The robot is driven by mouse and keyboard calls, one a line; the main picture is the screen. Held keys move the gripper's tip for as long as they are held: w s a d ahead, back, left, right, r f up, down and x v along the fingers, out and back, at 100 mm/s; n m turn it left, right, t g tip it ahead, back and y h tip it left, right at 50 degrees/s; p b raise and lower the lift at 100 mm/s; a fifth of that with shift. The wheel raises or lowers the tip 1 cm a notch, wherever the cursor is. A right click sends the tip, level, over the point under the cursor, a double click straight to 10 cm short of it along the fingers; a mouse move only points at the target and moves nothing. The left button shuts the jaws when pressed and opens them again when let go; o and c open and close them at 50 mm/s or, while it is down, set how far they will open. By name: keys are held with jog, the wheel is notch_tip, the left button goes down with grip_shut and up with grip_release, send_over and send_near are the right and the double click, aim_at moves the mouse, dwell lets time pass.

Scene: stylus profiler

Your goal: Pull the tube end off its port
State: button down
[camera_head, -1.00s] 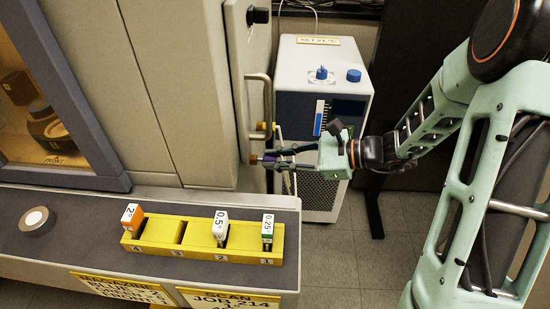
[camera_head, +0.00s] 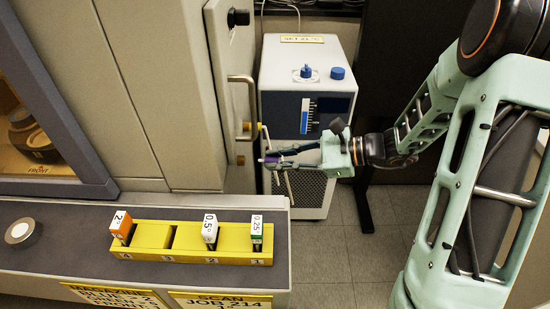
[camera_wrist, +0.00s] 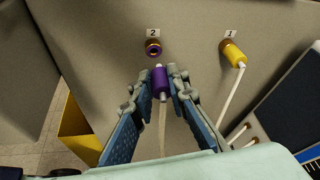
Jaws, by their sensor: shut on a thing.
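My gripper (camera_wrist: 160,76) is shut on a purple tube end (camera_wrist: 160,84), with a pale tube running back from it between the fingers. In the wrist view, the brass port with a purple ring (camera_wrist: 153,48), labelled 2, is bare, with a visible gap between it and the tube end. In the head view, my gripper (camera_head: 272,160) holds the purple end to the right of the brass port (camera_head: 241,160) on the cabinet's side. A yellow tube end (camera_wrist: 232,54) sits on the port labelled 1, its white tube hanging down.
A white and blue chiller unit (camera_head: 308,60) stands close behind my gripper. A vertical handle (camera_head: 251,98) is on the cabinet beside the ports. A yellow rack (camera_head: 152,238) with labelled pieces sits on the bench in front. Open floor lies at the right.

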jog(key=shift+d+r, duration=0.1)
jog(key=shift+w+d+r+p, duration=0.1)
jog(key=shift+d+r+p, duration=0.4)
jog(key=shift+d, duration=0.3)
jog(key=shift+d+r+p, duration=0.45)
jog(key=shift+d+p, duration=0.05)
jog(key=shift+d, duration=0.3)
jog(key=shift+w+d+r+p, duration=0.1)
jog(key=shift+d+r+p, duration=0.4)
jog(key=shift+d, duration=0.3)
